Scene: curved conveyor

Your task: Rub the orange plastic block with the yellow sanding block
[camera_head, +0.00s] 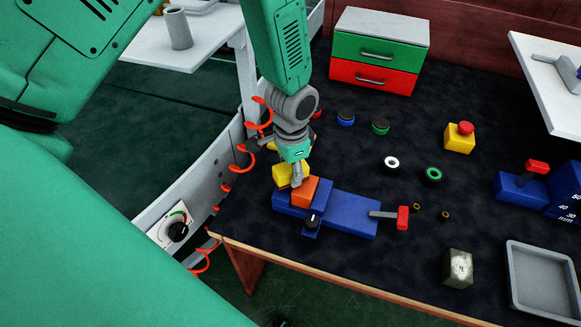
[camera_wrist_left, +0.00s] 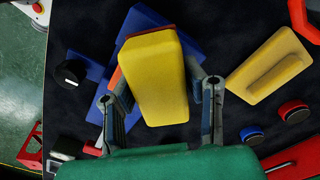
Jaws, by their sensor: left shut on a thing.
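The orange plastic block (camera_head: 305,191) sits in a blue vise (camera_head: 345,215) near the table's front edge, and a sliver of it shows in the left wrist view (camera_wrist_left: 115,79). My left gripper (camera_head: 297,178) is shut on the yellow sanding block (camera_head: 283,177), beside the orange block on its left. In the left wrist view the sanding block (camera_wrist_left: 155,85) lies between the two fingers, with a dark red strip along its far end. It partly hides the vise and the orange block there. I cannot tell whether the two blocks touch. My right gripper is not in view.
A yellow piece with a raised grip (camera_wrist_left: 270,65) lies near the gripper. The vise has a red-ended handle (camera_head: 402,217) and a black knob (camera_head: 313,221). A red coiled cord (camera_head: 240,158) hangs left.

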